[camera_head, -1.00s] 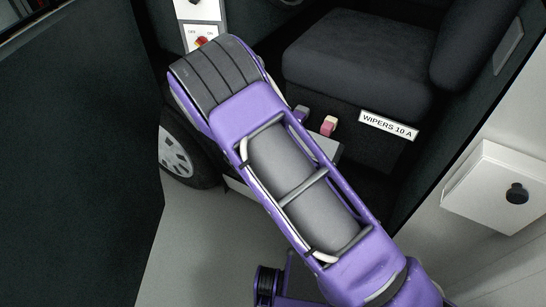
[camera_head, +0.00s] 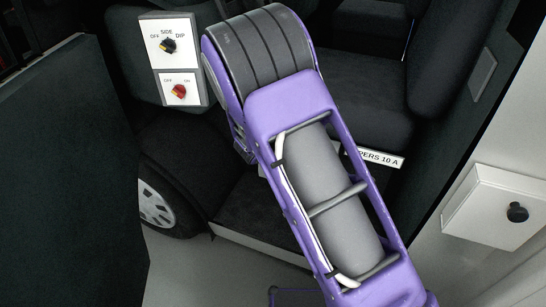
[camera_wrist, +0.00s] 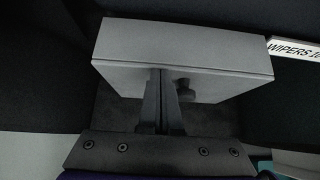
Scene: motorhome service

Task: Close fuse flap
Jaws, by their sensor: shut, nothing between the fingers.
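In the wrist view, a grey fuse box (camera_wrist: 180,42) sits straight ahead, with a flap (camera_wrist: 215,82) carrying a small dark knob on the side facing me. The flap looks shut or nearly shut against the box; I cannot tell whether a gap remains. My gripper (camera_wrist: 162,74) is shut and empty, its fingertips at the flap just left of the knob. Whether they touch it is unclear. In the head view my arm hides the gripper and the fuse box. The "WIPERS 10 A" label (camera_wrist: 294,50) is right of the box, and partly shows in the head view (camera_head: 382,158).
A dark seat (camera_head: 365,90) stands behind my arm. A switch panel (camera_head: 172,60) with a black and a red knob is at upper left. A white box (camera_head: 495,208) with a black knob is on the right wall. A dark door panel (camera_head: 70,180) fills the left.

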